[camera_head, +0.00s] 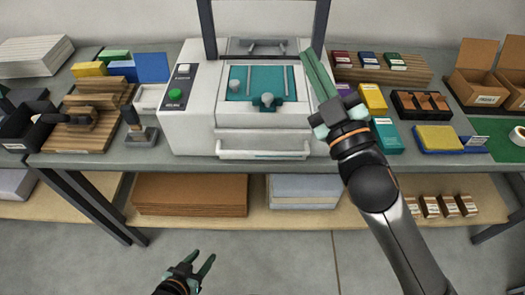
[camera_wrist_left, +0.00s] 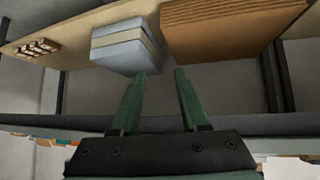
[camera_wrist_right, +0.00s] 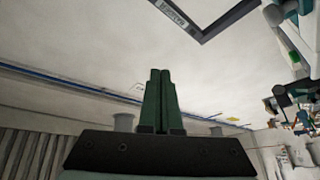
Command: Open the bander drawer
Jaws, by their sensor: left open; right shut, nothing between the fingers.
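The bander (camera_head: 240,100) is a white machine in the middle of the bench in the head view, with a teal bed. Its drawer (camera_head: 265,144) is at the lower front, with a pale bar handle (camera_head: 264,154) across it; the drawer looks shut. My left gripper (camera_head: 204,262) is open and empty, low in front of the bench and left of the drawer. It also shows in the left wrist view (camera_wrist_left: 156,85). My right gripper (camera_head: 312,62) is shut and empty, raised in front of the machine's right side. Its fingers are together in the right wrist view (camera_wrist_right: 160,82).
Wooden blocks (camera_head: 90,120) and a stamp (camera_head: 138,125) lie left of the bander. Small boxes (camera_head: 386,135) and a yellow pad (camera_head: 438,138) lie to its right. Brown board (camera_head: 190,195) and pale stacks (camera_head: 303,190) fill the lower shelf. The floor in front is clear.

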